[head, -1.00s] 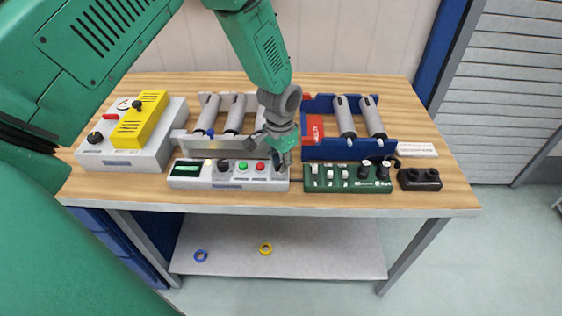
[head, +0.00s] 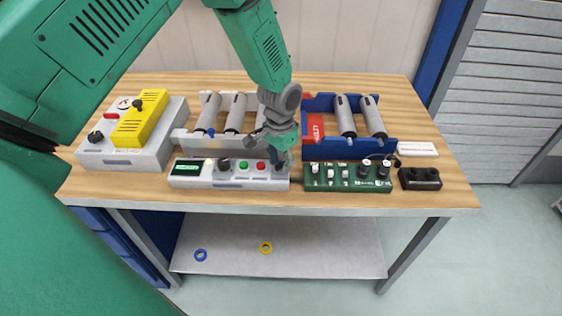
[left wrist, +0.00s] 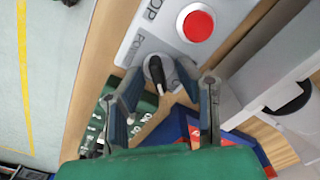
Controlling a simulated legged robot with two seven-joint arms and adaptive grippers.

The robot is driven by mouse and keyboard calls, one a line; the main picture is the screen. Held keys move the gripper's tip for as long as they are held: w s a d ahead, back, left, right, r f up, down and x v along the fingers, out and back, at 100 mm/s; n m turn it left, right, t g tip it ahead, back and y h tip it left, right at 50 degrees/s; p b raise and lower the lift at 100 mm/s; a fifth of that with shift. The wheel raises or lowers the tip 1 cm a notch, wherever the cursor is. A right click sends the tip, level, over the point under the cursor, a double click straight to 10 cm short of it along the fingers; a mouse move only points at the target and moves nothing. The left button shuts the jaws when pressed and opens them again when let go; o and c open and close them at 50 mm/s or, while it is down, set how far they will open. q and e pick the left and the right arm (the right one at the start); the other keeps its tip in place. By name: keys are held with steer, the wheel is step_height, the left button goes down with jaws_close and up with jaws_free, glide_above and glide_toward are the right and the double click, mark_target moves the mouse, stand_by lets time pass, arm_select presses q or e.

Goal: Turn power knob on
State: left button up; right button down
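The power knob (left wrist: 157,72) is black with a light edge along its pointer and sits at the end of the light grey control panel (head: 205,182). Beside it in the left wrist view are part of the word POWER and a red stop button (left wrist: 198,25). My left gripper (head: 278,160) is over the panel's right end in the head view. In the left wrist view its fingers (left wrist: 168,80) are apart, with the knob between their tips and closer to one finger. I cannot tell whether they touch it. My right gripper is not in view.
A green switch panel (head: 347,180) and a small black box (head: 419,179) stand to the right. Behind are a grey rack (head: 185,143) and a blue bin (head: 388,147) with grey cylinders. A grey box with a yellow cover (head: 140,118) stands at the left.

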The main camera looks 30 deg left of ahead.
mark_target(280, 162)
arm_select(q)
step_height(280, 162, up, 12)
stand_by(0.4)
steer(key=shift+f, duration=0.1)
